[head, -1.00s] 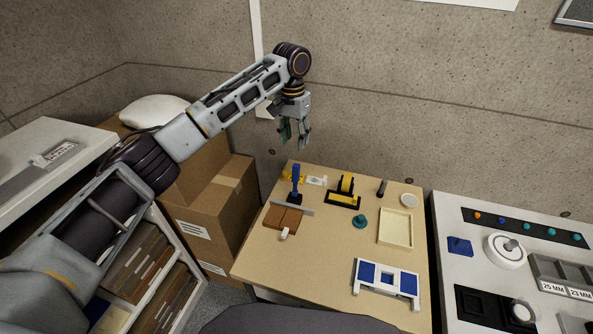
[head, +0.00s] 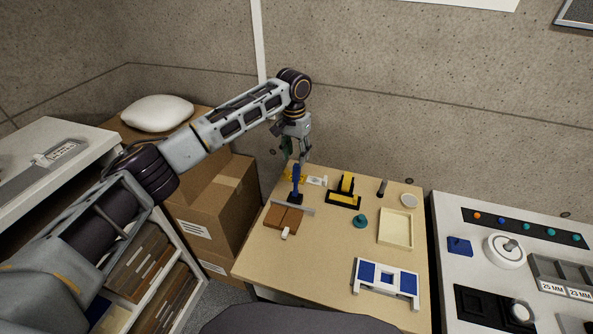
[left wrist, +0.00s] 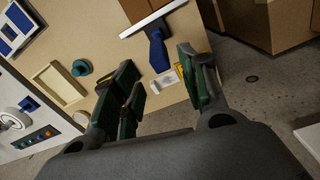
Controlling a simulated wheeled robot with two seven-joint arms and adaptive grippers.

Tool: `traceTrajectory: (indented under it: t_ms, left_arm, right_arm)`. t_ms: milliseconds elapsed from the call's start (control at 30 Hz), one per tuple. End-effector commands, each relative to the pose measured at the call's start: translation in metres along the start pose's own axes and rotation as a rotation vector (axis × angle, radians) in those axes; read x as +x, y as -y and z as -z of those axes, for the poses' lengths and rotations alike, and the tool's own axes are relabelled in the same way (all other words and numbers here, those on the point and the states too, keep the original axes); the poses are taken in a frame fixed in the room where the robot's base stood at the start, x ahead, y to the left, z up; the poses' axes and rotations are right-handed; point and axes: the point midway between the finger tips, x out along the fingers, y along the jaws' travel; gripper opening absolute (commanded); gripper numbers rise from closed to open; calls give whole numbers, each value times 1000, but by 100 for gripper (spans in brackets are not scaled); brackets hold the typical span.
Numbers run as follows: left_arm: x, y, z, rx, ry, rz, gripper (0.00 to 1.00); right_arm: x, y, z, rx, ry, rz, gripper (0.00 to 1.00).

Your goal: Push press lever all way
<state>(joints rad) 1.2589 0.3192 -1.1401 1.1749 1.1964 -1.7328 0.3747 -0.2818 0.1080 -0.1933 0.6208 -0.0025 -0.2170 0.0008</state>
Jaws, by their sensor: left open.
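A blue upright lever (head: 297,182) stands at the back left of the wooden table (head: 330,255), beside a grey metal bar (head: 305,211) and a brown block (head: 283,217). My left gripper (head: 296,157) is open and empty, pointing down just above and behind the lever's top. In the left wrist view the lever (left wrist: 158,50) shows beyond and between the open green-padded fingers of the left gripper (left wrist: 157,62). I cannot tell whether a finger touches it. My right gripper is not in view.
A black and yellow stand (head: 345,192), a teal knob (head: 360,221), a cream tray (head: 395,228) and a blue and white frame (head: 386,280) share the table. Cardboard boxes (head: 215,215) stand left; a control console (head: 520,225) stands right. The table's front left is clear.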

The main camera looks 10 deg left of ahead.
Motion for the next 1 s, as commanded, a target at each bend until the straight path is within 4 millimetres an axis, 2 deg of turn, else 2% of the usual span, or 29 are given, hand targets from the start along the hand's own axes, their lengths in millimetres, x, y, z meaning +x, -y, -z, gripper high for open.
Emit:
traceTrajectory:
  t_ms: [267,500,700,1000]
  left_arm:
    - [38,0,-1,1,2,0,43]
    - [64,0,0,0,2,-1,43]
    - [74,0,0,1,0,-1,43]
    - [76,0,0,1,0,0,43]
  right_arm:
    - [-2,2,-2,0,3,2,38]
    - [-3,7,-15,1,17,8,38]
    - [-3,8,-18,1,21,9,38]
    - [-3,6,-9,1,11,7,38]
